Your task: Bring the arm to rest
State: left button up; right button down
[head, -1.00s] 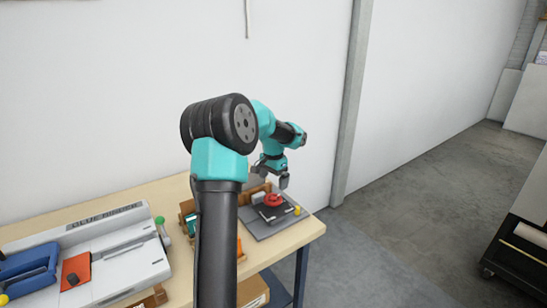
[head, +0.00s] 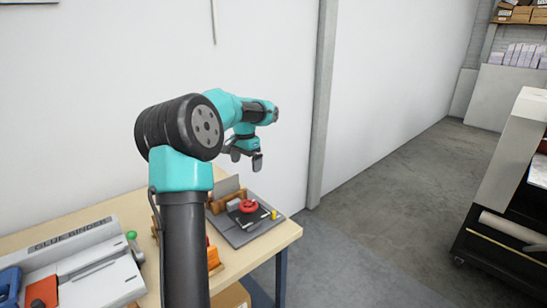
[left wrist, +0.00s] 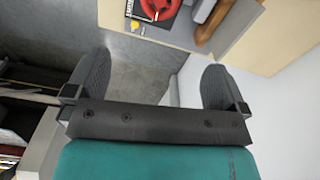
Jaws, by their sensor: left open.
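My left gripper (head: 246,158) hangs from the teal and black arm above the right end of the wooden table (head: 286,232). Its two fingers stand apart with nothing between them, as the left wrist view (left wrist: 156,85) also shows. Below it and apart from it, a grey device (head: 236,234) with a black plate and a red round knob (head: 249,206) sits on the table. The red knob also shows at the top of the left wrist view (left wrist: 160,8). My right gripper is not in view.
A white glue binder (head: 100,280) stands at the table's left, partly out of frame. A wall post (head: 322,110) rises behind the table's right end. Open concrete floor (head: 370,225) lies to the right. A dark and pale machine (head: 510,190) stands at the far right.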

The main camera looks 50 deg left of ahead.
pick_arm(q)
jog(key=w+d+f+m+h, duration=0.1)
jog(key=w+d+f, duration=0.3)
jog(key=d+f, duration=0.85)
jog(key=w+d+f+h, duration=0.1)
jog(key=w+d+f, duration=0.3)
jog(key=d+f, duration=0.8)
jog(key=s+d+f+t+h, duration=0.1)
jog(key=s+d+f, duration=0.3)
jog(key=d+f, duration=0.3)
jog(key=s+d+f+h, duration=0.1)
jog(key=s+d+f, duration=0.2)
jog(key=d+f, duration=0.35)
jog(key=s+d+f+n, duration=0.1)
jog(key=s+d+f, duration=0.5)
jog(key=s, duration=0.5)
jog(key=shift+s+d+f, duration=0.2)
jog(key=shift+d+f, duration=0.2)
jog(key=shift+d, duration=0.15)
